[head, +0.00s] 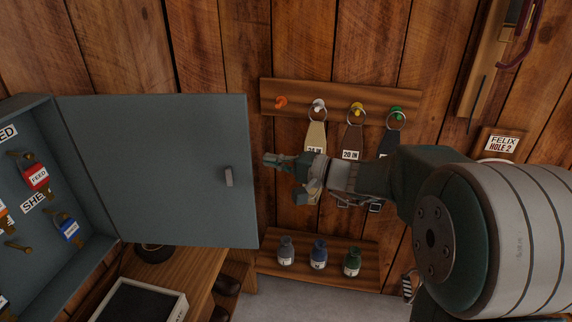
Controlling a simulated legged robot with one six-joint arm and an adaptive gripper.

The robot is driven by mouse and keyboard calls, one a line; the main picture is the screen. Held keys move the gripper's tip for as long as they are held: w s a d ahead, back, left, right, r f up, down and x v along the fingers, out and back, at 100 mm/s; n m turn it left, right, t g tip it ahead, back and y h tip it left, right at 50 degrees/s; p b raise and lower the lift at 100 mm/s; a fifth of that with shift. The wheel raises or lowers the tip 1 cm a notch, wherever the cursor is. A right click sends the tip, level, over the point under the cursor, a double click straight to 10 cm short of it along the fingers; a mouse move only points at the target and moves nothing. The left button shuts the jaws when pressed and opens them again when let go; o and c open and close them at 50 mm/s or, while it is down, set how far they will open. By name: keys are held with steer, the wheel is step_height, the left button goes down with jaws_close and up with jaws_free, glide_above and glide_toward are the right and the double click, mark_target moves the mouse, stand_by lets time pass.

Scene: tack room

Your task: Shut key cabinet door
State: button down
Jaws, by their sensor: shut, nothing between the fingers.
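The key cabinet (20,108) is a grey-blue metal box on the wall at the left edge, partly out of frame. Its door (150,150) stands wide open to the right, with a small grey handle (228,177) near its free edge. Inside hang keys with coloured tags, among them a red one (36,177) marked FEED and a blue one (70,230). My gripper (268,160) is shut and empty. It points left, just right of the door's free edge in the picture. I cannot tell whether it touches the door.
A wooden peg rail (266,97) with hanging straps is behind my gripper. A low shelf (270,265) below carries three small bottles. A wooden desk (195,267) with a framed tray stands under the door. A FELIX sign (502,144) is at right.

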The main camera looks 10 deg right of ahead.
steer(key=shift+s+a, duration=0.3)
steer(key=shift+a, duration=0.4)
steer(key=shift+s+a, duration=0.35)
steer(key=shift+a, duration=0.4)
steer(key=shift+s+a, duration=0.3)
steer(key=shift+a, duration=0.4)
